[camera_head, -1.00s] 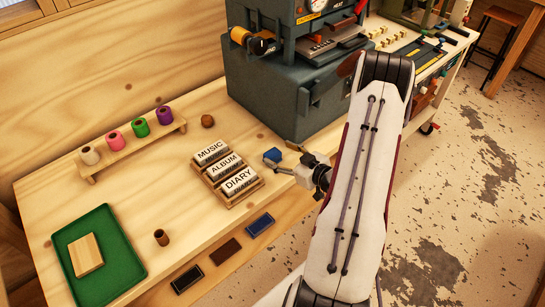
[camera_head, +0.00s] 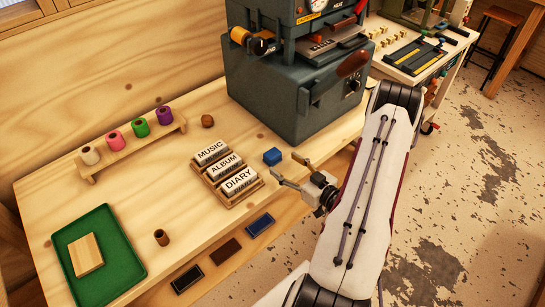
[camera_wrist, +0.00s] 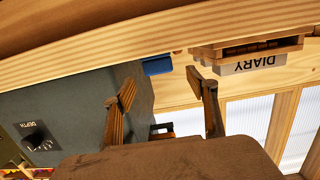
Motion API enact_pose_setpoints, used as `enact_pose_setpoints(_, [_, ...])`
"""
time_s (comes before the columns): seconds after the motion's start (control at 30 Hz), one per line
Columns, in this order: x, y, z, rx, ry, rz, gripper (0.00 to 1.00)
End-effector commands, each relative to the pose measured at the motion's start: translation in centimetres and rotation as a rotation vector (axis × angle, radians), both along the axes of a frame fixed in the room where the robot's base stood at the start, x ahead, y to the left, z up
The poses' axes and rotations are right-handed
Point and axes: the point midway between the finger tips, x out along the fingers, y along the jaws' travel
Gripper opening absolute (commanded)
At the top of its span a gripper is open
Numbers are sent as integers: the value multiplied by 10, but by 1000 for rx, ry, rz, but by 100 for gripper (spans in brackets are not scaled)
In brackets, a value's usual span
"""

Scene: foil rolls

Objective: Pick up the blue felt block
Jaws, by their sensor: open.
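The blue felt block (camera_head: 272,156) sits on the wooden bench, between the labelled rack and the dark grey machine. It also shows in the wrist view (camera_wrist: 157,65), above the gap between my fingers. My gripper (camera_head: 287,169) is open and empty at the front edge of the bench. Its two fingers point towards the block, which lies just beyond them and does not appear to be between them. In the wrist view my gripper (camera_wrist: 160,84) has its fingers spread apart.
Coloured rolls on a stand (camera_head: 135,147), a green tray (camera_head: 127,262) and a small brown cup (camera_head: 161,237) are farther left.

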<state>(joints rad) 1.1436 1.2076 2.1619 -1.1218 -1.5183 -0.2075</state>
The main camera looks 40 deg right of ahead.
Motion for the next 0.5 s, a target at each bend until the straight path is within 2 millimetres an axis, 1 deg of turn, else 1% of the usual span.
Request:
enact_pose_setpoints(0.3, [20, 0, -3, 0, 0, 2, 58])
enact_pose_setpoints(0.5, [23, 0, -3, 0, 0, 1, 58])
